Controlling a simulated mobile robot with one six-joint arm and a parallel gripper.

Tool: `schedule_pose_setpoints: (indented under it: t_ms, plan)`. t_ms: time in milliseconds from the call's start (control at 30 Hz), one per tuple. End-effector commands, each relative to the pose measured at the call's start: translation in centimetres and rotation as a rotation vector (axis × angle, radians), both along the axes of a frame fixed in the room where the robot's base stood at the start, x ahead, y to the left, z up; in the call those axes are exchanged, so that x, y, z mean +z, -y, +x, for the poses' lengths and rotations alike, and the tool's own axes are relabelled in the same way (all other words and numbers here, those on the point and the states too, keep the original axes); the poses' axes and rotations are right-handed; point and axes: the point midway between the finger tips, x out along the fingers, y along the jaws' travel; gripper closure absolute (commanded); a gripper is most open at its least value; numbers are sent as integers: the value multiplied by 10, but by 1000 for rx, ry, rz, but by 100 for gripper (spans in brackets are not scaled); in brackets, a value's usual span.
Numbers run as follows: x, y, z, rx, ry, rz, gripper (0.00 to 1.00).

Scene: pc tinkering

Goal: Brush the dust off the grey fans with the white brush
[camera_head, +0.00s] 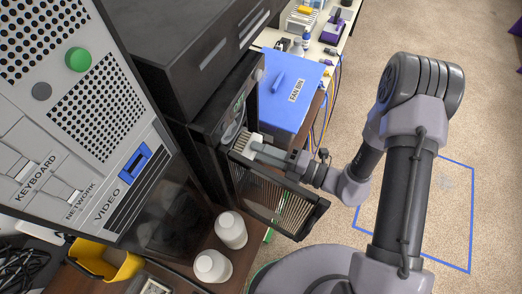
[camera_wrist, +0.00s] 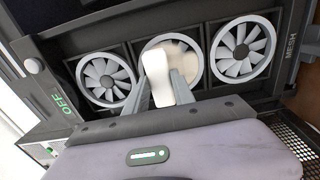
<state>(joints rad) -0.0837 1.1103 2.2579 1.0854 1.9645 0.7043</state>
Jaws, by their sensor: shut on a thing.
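Three grey fans sit in a row in a dark case in the wrist view: a left fan (camera_wrist: 105,79), a middle fan (camera_wrist: 190,72) and a right fan (camera_wrist: 243,50). My gripper (camera_wrist: 166,88) is shut on the white brush (camera_wrist: 157,76), in front of the middle fan. A pale beige patch covers much of that fan; I cannot tell whether it is dust or bristles. The left and right fans look clean. In the head view, my gripper (camera_head: 283,157) holds the brush (camera_head: 246,144) at the open case; the fans are mostly hidden there. Contact is unclear.
A mesh panel (camera_head: 275,207) hangs open below my gripper in the head view. A blue fan bin (camera_head: 290,88) stands behind it. A grey panel (camera_head: 75,110) fills the left; open floor lies right.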

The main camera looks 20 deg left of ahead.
Motion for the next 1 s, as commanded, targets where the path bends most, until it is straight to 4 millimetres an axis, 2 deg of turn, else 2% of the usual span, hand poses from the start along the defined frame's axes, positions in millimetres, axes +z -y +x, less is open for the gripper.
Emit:
schedule_pose_setpoints:
  t_ms: [267,600,1000]
  plan:
    - [0,0,0,0,0,0,100]
    - [21,-3,0,1,0,0,100]
    - [16,-3,0,1,0,0,100]
